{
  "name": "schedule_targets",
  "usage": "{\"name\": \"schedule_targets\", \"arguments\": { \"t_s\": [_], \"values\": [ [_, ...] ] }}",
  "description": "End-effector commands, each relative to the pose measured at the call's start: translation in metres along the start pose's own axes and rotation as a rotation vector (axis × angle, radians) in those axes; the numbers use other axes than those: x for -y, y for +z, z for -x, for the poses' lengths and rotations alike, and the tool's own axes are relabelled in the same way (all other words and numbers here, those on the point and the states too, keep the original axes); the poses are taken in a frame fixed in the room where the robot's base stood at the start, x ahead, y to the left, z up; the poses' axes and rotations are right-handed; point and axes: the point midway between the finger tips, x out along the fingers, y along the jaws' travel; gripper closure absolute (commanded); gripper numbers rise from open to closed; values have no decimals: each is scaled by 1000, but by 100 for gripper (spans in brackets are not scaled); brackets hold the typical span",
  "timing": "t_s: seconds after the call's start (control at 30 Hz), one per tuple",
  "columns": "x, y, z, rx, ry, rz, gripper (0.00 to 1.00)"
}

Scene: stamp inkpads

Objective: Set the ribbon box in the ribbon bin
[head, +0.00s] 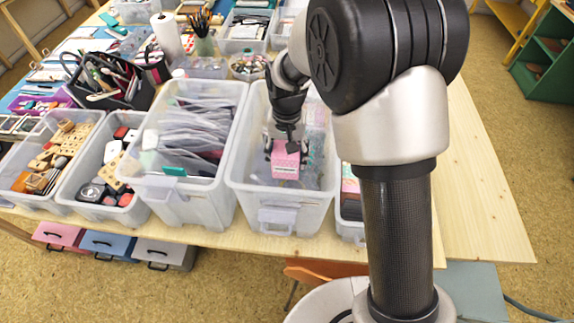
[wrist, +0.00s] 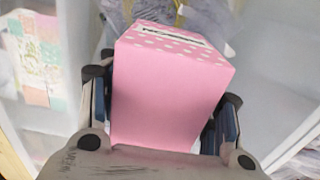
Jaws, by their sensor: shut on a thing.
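The ribbon box is a pink box with white dots and a pale label (head: 285,165). It also fills the middle of the wrist view (wrist: 168,95). My gripper (head: 284,150) points down and is shut on the box, with a finger on each side of it. The box is inside a clear plastic bin (head: 240,181) on the table, within its walls. I cannot tell whether the box touches the bin's floor. Whether this bin is the ribbon bin is not readable.
Left of it stands a clear bin of grey sleeves (head: 195,135). Farther left are a bin of stamps and inkpads (head: 108,170) and one of wooden stamps (head: 55,155). A black tool caddy (head: 125,85) stands behind. Bare tabletop (head: 480,190) lies to the right.

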Motion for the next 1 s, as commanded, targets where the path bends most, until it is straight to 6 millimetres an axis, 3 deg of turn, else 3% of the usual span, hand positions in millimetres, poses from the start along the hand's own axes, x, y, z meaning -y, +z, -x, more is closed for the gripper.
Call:
{"name": "schedule_targets", "arguments": {
  "t_s": [0.23,0.63,0.67,1.0],
  "values": [
    [0,1,-37,3,1,0,71],
    [0,0,-42,1,0,0,71],
    [0,0,-42,1,0,0,41],
    [0,0,-42,1,0,0,22]
  ]
}}
